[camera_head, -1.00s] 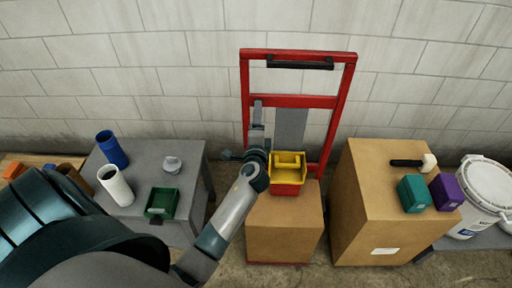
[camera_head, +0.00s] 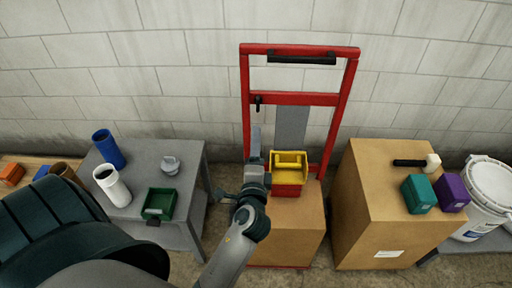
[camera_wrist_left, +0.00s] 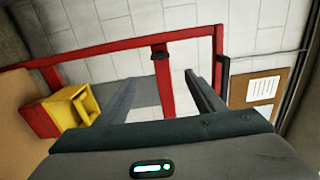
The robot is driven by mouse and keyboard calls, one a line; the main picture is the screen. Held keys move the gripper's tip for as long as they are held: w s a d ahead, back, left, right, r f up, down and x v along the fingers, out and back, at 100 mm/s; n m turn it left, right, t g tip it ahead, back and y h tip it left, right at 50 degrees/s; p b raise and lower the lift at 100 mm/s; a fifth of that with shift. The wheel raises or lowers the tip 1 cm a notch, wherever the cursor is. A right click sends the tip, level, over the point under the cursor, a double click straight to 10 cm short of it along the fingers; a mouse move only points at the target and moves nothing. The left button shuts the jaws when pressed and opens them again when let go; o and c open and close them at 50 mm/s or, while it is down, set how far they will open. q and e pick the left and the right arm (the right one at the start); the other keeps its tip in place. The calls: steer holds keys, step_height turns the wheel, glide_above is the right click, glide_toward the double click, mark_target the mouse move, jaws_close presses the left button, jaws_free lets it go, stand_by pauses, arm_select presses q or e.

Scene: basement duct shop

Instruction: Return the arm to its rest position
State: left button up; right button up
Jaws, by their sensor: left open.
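My left gripper (camera_head: 256,132) is open and empty, in front of the hand truck, just left of a yellow bin (camera_head: 291,158) and a red bin (camera_head: 288,190). In the left wrist view its two fingers (camera_wrist_left: 160,78) stand apart with nothing between them. The yellow bin (camera_wrist_left: 85,103) sits to their left there. In the head view the yellow bin rests on the red bin, which stands on a cardboard box (camera_head: 285,232). My right gripper is not in view.
A red hand truck (camera_head: 300,98) stands against the block wall. A grey table (camera_head: 140,156) at left holds a blue cup (camera_head: 109,149), a white cup (camera_head: 113,186) and a green bin (camera_head: 159,204). A larger box (camera_head: 375,180) at right bears teal and purple blocks.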

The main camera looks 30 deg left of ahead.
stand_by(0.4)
arm_select(q)
steer(key=d+f+g+h, duration=0.2)
steer(key=d+f+h, duration=0.1)
steer(key=f, duration=0.9)
steer(key=d+f+g+h, duration=0.15)
steer(key=d+f, duration=0.25)
steer(key=f, duration=0.8)
steer(key=s+d+f+n+g+h, duration=0.1)
steer(key=s+d+f+h, duration=0.1)
steer(key=s+f, duration=0.5)
steer(key=s+d+f+n+g+h, duration=0.1)
steer(key=s+f+g, duration=0.15)
steer(key=f, duration=0.85)
steer(key=s+f+n+g+h, duration=0.2)
steer(key=s+f+n+g, duration=0.1)
steer(key=s+f, duration=1.2)
steer(key=s+a+f+n+g, duration=0.1)
steer(key=s+f+n+g, duration=0.1)
steer(key=s, duration=0.9)
steer(key=s+a+f+n+g, duration=0.1)
steer(key=s+f, duration=0.4)
steer(key=s, duration=0.6)
steer(key=shift+s+a+n+g, duration=0.35)
steer(key=shift+n+g, duration=0.25)
steer(key=shift+n, duration=0.1)
